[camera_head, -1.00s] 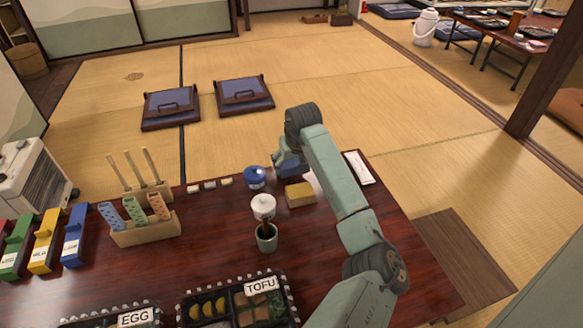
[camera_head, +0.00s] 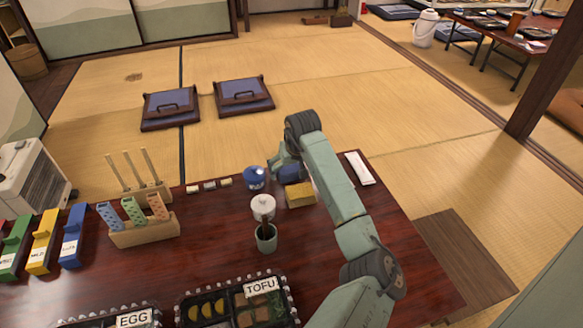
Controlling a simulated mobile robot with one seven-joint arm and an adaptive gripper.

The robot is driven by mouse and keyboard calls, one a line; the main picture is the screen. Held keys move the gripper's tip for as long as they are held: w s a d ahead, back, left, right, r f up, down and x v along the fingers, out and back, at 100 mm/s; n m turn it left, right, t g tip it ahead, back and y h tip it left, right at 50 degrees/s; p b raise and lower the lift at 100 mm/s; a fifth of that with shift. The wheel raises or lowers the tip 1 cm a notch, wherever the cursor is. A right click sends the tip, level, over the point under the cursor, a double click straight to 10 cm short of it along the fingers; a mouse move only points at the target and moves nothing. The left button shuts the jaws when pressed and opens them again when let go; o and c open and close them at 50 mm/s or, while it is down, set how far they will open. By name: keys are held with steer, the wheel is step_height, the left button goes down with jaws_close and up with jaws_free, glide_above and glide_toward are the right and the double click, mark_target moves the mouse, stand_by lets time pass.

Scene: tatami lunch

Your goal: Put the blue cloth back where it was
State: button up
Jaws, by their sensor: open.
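A small dark blue block-like thing (camera_head: 290,173), perhaps the folded blue cloth, sits on the table just behind a yellow block (camera_head: 299,194). It is partly hidden by my arm, and I cannot tell for sure that it is cloth. My gripper (camera_head: 277,167) is open, just left of and above this blue thing, between it and a round blue pot (camera_head: 254,178). Its fingers are small and partly hidden, and I see nothing held in them. A blue patterned piece (camera_head: 108,214) stands in a wooden rack (camera_head: 146,236) at the left, beside green and orange ones.
Lunch boxes labelled EGG (camera_head: 134,318) and TOFU (camera_head: 262,287) line the near edge. A white paper strip (camera_head: 360,168) lies at the right.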

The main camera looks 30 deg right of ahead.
steer(key=p+v, duration=0.1)
steer(key=v, duration=1.1)
steer(key=shift+r+p, duration=0.15)
steer(key=shift+p, duration=0.2)
